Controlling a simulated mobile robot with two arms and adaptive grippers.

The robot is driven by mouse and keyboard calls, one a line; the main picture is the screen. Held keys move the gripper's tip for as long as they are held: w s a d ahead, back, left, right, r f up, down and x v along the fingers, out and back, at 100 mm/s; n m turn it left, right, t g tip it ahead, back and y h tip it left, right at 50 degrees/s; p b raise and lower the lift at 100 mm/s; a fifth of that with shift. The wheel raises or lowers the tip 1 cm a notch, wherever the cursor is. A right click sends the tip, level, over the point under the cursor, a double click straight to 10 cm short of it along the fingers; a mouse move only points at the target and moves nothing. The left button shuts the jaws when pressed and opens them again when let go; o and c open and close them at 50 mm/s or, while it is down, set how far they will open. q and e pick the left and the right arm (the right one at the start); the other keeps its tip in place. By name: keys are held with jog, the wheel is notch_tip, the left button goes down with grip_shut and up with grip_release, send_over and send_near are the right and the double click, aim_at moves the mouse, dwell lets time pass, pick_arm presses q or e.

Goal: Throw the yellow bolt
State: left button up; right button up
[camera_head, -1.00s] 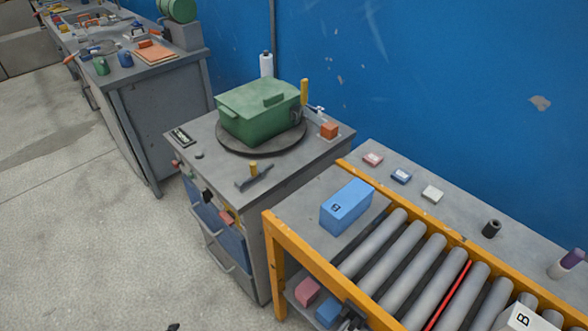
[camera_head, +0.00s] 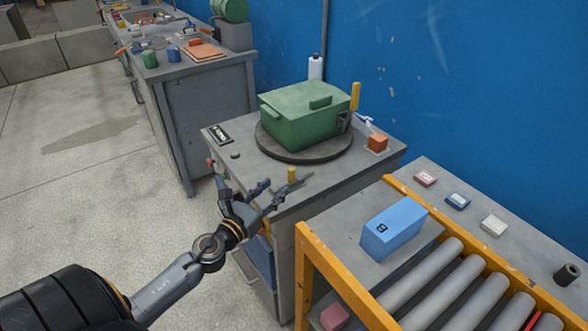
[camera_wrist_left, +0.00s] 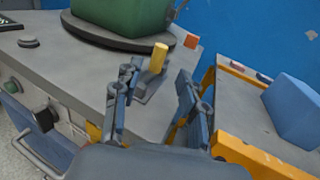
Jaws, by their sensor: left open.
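The yellow bolt's upright knob (camera_head: 292,174) stands on a grey bar on top of the grey cabinet (camera_head: 385,160), near its front edge. In the left wrist view the yellow knob (camera_wrist_left: 158,58) shows between and beyond my open fingers. My left gripper (camera_head: 272,192) is open and empty, just in front of the knob. Its fingers partly hide the grey bar in the head view. I cannot tell whether a finger touches the bar. The right gripper is not in view.
A green lidded box (camera_head: 300,115) sits on a dark round turntable (camera_head: 268,146) behind the bolt, with a yellow upright handle (camera_head: 355,96) beside it. An orange block (camera_head: 377,142) is at the right. A roller conveyor with a blue box (camera_head: 393,230) adjoins on the right.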

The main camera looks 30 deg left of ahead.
aim_at(289, 174)
pick_arm(q)
jog(key=w+p, duration=0.1)
jog(key=w, duration=0.8)
jog(key=shift+w, duration=0.1)
grip_shut()
